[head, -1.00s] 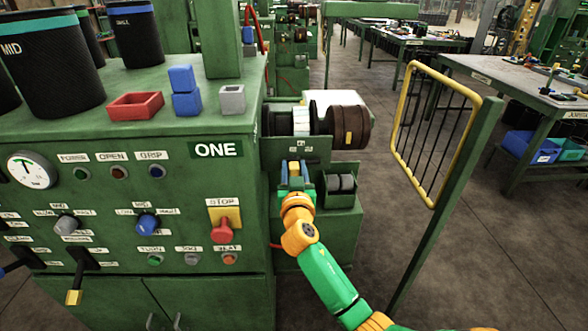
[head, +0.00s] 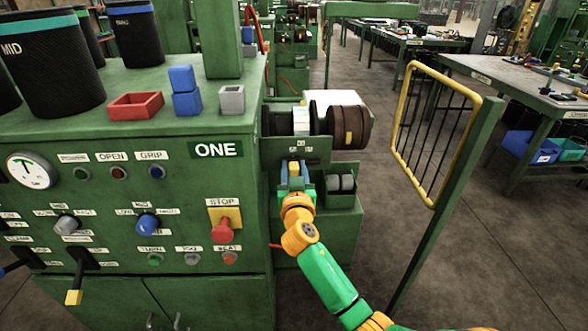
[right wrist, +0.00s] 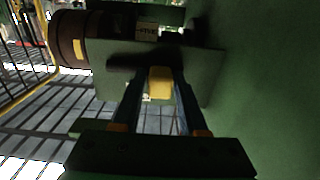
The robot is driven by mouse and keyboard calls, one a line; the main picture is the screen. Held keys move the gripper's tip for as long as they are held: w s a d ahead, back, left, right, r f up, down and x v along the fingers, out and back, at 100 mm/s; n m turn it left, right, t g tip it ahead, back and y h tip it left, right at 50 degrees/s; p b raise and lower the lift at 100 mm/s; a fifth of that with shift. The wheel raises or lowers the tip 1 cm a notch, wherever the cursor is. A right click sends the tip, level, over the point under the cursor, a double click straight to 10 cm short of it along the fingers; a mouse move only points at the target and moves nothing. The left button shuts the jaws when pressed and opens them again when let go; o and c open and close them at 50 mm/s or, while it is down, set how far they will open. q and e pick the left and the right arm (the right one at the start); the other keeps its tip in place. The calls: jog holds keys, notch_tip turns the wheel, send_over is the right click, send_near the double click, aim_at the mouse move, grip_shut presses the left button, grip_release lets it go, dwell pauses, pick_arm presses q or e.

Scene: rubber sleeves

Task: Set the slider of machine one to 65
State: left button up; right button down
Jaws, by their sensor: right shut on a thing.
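Machine one (head: 200,240) is the green cabinet on the left, with a plate reading ONE (head: 216,150). On its right side a green bracket panel (head: 318,150) carries small white markings, too small to read. The slider's yellow knob (head: 294,168) is just below these markings. My right gripper (head: 294,172) is shut on the knob, with its blue fingers on either side. In the right wrist view the yellow knob (right wrist: 159,83) sits between the fingertips, in front of the panel (right wrist: 120,75). The slider's reading cannot be told. My left gripper is out of view.
A brown spool (head: 348,127) sits above the panel. A small bin with grey rollers (head: 341,184) is right of my gripper. A yellow-framed guard (head: 436,130) on a green post stands to the right. A red stop button (head: 222,230) is on the front panel.

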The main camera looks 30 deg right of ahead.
jog(key=shift+s+d, duration=0.55)
jog(key=shift+d, duration=0.3)
jog(key=c, duration=0.6)
grip_release()
jog(key=v, duration=0.7)
jog(key=shift+b, duration=0.4)
